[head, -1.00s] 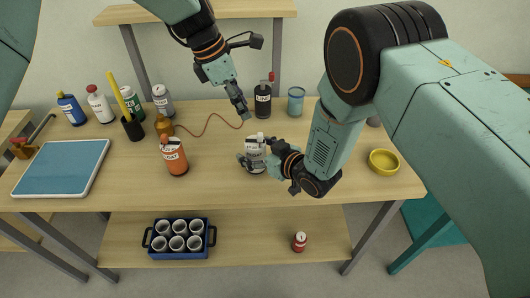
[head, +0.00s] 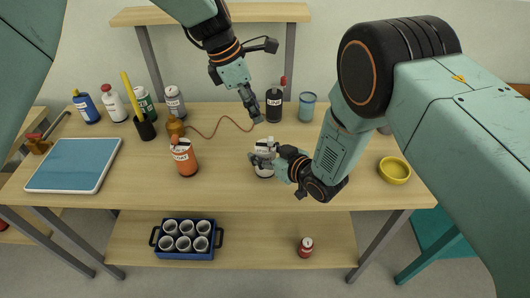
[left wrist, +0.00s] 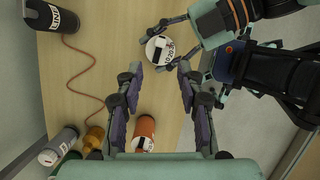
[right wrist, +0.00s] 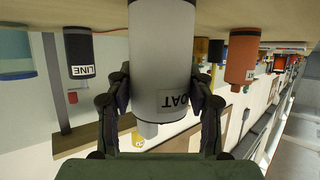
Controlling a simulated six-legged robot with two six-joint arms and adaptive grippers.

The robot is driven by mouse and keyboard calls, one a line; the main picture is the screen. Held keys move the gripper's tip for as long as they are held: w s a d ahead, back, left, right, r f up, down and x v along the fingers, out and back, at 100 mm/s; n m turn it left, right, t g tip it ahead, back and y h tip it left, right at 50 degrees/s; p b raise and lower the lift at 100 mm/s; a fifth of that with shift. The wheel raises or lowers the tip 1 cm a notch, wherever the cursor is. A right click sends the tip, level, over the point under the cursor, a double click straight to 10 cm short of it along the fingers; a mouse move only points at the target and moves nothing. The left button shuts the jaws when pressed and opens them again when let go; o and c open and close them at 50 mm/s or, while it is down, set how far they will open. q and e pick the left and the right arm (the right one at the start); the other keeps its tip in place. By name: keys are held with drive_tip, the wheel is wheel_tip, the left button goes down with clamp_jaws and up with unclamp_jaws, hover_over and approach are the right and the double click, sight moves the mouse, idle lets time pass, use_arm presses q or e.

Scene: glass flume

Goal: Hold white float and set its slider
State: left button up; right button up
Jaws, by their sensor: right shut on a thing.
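The white float (head: 264,159) stands upright on the table, a pale bottle shape with a black-lettered label. Its label shows upside down in the right wrist view (right wrist: 160,60). A small pale knob (right wrist: 147,130), perhaps the slider, sticks out of its top. In the left wrist view I see the float (left wrist: 158,56) from above. My right gripper (head: 265,158) is shut on the float's sides, reaching in from the right; its fingers flank the float in the right wrist view. My left gripper (left wrist: 160,70) is open and empty, above and apart from the float; it also shows in the head view (head: 250,112).
An orange bottle (head: 185,160) stands left of the float. A black LINE bottle (head: 274,105) and a blue cup (head: 307,107) stand behind it. A yellow bowl (head: 394,170) is at right, a blue tray (head: 75,165) at left. A reddish cord crosses behind the float.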

sight(269, 138)
use_arm(q)
drive_tip(key=shift+o, duration=0.3)
drive_tip(key=shift+a, duration=0.15)
use_arm(e)
drive_tip(key=shift+a, duration=0.1)
drive_tip(key=c, duration=0.4)
use_arm(q)
drive_tip(key=shift+o, duration=0.2)
drive_tip(key=shift+w+a+r+m+g, duration=0.1)
drive_tip(key=shift+w+r+m+g, duration=0.15)
drive_tip(key=shift+m, duration=0.3)
drive_tip(key=shift+w+a+r+m+g, duration=0.1)
drive_tip(key=shift+w+r+m+g, duration=0.1)
drive_tip(key=shift+r+m, duration=0.25)
drive_tip(key=shift+m, duration=0.7)
drive_tip(key=x, duration=1.1)
drive_tip(key=shift+d+f, duration=0.15)
drive_tip(key=shift+f, duration=0.05)
drive_tip(key=shift+c, duration=0.4)
drive_tip(key=c, duration=0.4)
drive_tip(key=shift+s, duration=0.1)
clamp_jaws()
